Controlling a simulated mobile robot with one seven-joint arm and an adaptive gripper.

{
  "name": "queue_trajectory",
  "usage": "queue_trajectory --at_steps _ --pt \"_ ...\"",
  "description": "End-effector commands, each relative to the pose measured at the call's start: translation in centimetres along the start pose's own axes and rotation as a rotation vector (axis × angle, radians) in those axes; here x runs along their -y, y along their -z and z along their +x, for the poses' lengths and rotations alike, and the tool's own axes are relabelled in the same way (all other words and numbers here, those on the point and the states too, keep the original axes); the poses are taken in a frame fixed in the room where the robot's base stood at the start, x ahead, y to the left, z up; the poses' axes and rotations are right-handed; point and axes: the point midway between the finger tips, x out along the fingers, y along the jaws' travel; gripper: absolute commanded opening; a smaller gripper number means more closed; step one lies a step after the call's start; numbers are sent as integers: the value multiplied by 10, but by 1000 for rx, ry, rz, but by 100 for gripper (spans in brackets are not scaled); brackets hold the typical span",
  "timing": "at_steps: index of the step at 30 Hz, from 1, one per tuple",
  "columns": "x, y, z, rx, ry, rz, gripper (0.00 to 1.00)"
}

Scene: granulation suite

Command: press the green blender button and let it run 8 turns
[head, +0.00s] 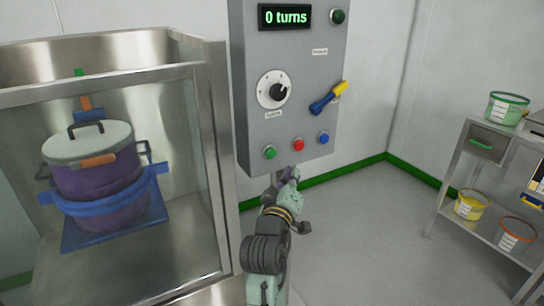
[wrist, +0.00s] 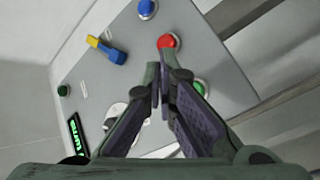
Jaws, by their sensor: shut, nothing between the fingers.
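The green button (head: 270,152) is at the lower left of the grey control panel (head: 300,90), beside a red button (head: 298,145) and a blue button (head: 324,138). The panel display (head: 285,17) reads "0 turns". My gripper (head: 292,176) is shut and empty, just below the panel's lower edge in the head view. In the wrist view the closed fingertips (wrist: 163,72) appear in front of the panel, between the red button (wrist: 166,42) and the dial. The green button (wrist: 199,88) shows right of the fingers. I cannot tell the gap to the panel.
A glass-fronted steel enclosure (head: 217,150) at left holds a purple drum (head: 97,195) with a pale lid and blue clamp. The panel also has a dial (head: 273,90), a blue-yellow lever (head: 328,98) and a dark green lamp (head: 338,16). A steel cart (head: 490,210) with tubs stands right.

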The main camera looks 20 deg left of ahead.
Motion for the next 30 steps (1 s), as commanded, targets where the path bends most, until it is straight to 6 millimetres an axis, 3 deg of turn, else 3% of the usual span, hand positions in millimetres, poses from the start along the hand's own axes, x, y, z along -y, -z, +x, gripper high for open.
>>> queue_trajectory --at_steps 12,30 --pt "26 27 37 0 -1 0 0" --pt "31 31 42 0 0 1 0"
